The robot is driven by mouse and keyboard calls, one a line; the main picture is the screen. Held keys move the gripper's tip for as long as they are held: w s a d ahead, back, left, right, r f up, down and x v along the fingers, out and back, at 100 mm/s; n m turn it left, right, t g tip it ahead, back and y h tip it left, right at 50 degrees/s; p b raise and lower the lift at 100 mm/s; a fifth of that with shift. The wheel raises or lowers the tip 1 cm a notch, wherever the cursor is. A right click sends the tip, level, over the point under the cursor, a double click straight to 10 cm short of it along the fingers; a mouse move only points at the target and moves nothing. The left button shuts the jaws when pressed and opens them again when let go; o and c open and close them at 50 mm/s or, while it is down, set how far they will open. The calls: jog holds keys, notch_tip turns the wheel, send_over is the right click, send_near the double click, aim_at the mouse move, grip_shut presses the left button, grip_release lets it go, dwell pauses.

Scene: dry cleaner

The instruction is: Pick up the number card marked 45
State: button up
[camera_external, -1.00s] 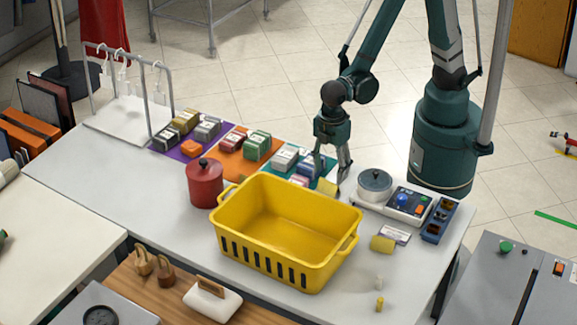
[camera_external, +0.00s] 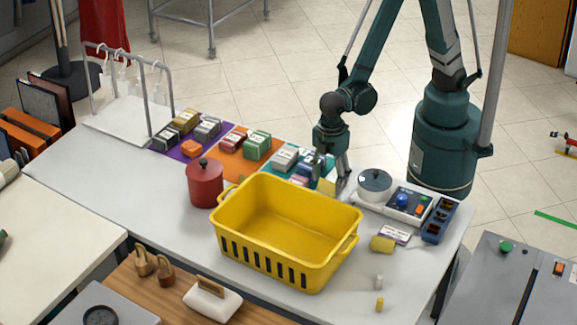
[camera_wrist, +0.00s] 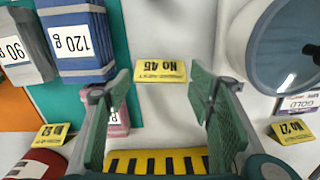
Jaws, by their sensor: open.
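The yellow number card reading No 45 (camera_wrist: 160,71) stands on the light tabletop, its print upside down in the wrist view. My gripper (camera_wrist: 159,88) is open; its two green fingers are spread wide, one to each side of the card in the picture, with nothing held. In the external view my gripper (camera_external: 338,178) points down behind the yellow basket, close over the table. A yellow patch (camera_external: 326,186) shows beside its fingers; its number is not readable there.
Other yellow cards stand left (camera_wrist: 50,133) and right (camera_wrist: 294,130). The yellow basket (camera_external: 255,258) lies in front; a scale with a round lidded pan (camera_external: 375,184) is right.

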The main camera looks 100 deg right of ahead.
jog(key=shift+f, duration=0.85)
jog(key=c, duration=0.4)
jog(key=shift+r, duration=0.1)
jog(key=shift+r+p, duration=0.75)
jog(key=shift+r, duration=4.15)
